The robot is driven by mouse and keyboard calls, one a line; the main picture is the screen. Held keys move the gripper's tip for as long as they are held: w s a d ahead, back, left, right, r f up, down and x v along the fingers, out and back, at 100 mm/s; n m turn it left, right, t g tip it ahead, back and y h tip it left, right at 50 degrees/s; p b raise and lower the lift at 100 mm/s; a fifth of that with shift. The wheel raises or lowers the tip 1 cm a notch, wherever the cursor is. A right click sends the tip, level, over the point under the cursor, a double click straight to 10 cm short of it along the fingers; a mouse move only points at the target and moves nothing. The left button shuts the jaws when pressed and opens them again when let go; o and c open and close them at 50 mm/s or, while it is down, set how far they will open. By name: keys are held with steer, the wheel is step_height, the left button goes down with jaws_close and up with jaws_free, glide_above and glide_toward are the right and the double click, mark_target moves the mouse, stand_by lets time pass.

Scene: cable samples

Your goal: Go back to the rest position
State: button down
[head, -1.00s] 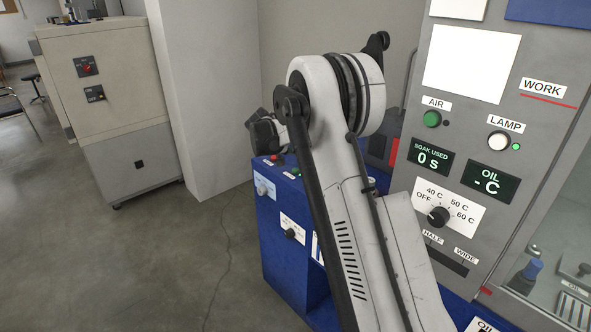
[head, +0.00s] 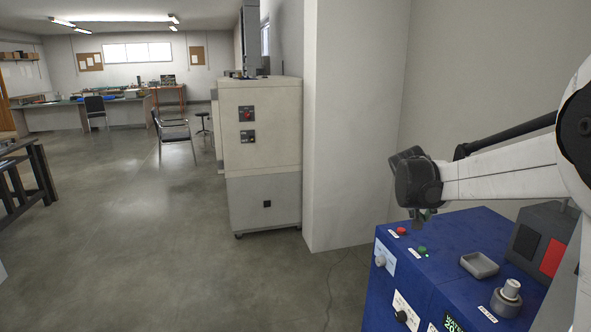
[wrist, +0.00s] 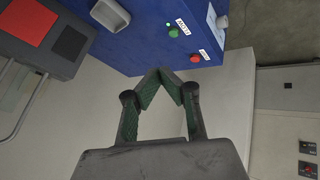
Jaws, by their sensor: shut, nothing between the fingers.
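My gripper (wrist: 162,82) shows in the wrist view with its dark green fingers touching at the tips, shut and empty. In the head view, my gripper (head: 419,215) is small and partly hidden at the end of my white arm, at the right. It hangs over the back left edge of a blue cabinet. In the wrist view, the blue cabinet (wrist: 150,45) lies beyond the fingertips, and nothing touches them.
The cabinet top carries a red button (head: 401,231), a green button (head: 422,249), a small grey tray (head: 479,264) and a metal knob (head: 508,296). A white pillar (head: 345,130) and beige cabinet (head: 262,150) stand behind. The floor at left is mostly open.

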steer(key=s+a+r+y, duration=0.1)
steer(key=s+a+r, duration=0.15)
steer(key=s, duration=0.35)
steer(key=s+a+r+n+t+y, duration=0.1)
steer(key=s+a, duration=0.3)
steer(key=s, duration=0.3)
steer(key=s+a+r+y, duration=0.1)
steer(key=s+a, duration=0.2)
steer(key=s, duration=0.3)
steer(key=s+a+f+y, duration=0.1)
steer(key=s+a+f, duration=0.2)
steer(key=s, duration=0.6)
steer(key=s+a+f+n+t+y, duration=0.1)
steer(key=s+a+f, duration=0.2)
steer(key=s, duration=0.7)
steer(key=shift+a+y, duration=0.3)
steer(key=shift+a, duration=0.1)
steer(key=shift+f, duration=0.1)
